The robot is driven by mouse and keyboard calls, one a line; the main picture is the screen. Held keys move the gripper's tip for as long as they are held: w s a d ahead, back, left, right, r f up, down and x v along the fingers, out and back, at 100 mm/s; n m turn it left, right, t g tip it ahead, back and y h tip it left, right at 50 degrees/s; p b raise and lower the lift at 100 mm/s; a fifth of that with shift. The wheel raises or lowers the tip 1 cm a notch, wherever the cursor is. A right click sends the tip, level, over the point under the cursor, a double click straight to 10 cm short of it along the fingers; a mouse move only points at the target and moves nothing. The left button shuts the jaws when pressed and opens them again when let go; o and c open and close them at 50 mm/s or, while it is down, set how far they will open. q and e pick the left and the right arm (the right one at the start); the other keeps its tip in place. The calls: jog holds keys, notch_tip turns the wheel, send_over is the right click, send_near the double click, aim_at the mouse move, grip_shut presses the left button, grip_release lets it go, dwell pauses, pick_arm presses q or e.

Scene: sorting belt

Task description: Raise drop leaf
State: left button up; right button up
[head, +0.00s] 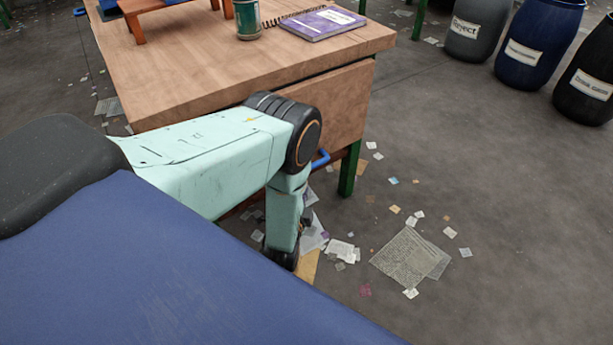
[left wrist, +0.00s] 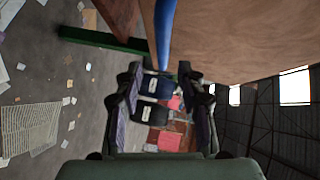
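The wooden drop leaf (head: 338,104) hangs down below the edge of the table top (head: 205,70) in the head view. A blue handle (head: 320,160) sticks out low on it, partly covered by my left arm. In the left wrist view the leaf (left wrist: 240,40) fills the upper right, and the blue handle (left wrist: 164,35) runs down from the top edge towards the gap between my fingertips. My left gripper (left wrist: 160,75) is open and empty there; I cannot tell whether it touches the handle. My right gripper is not in view.
A purple notebook (head: 318,23), a green can (head: 247,20) and a small orange stand (head: 150,8) are on the table top. A green table leg (head: 349,170) stands by the leaf. Labelled barrels (head: 538,45) stand at upper right. Paper scraps (head: 410,255) litter the otherwise open floor.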

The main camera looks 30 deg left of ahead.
pick_arm(q)
jog(key=b+x, duration=0.3)
jog(key=x, duration=0.3)
jog(key=shift+w+a, duration=0.4)
jog(key=shift+w, duration=0.2)
jog(key=shift+w+r, duration=0.15)
jog(key=shift+w, duration=0.15)
jog(key=shift+a, duration=0.1)
grip_shut()
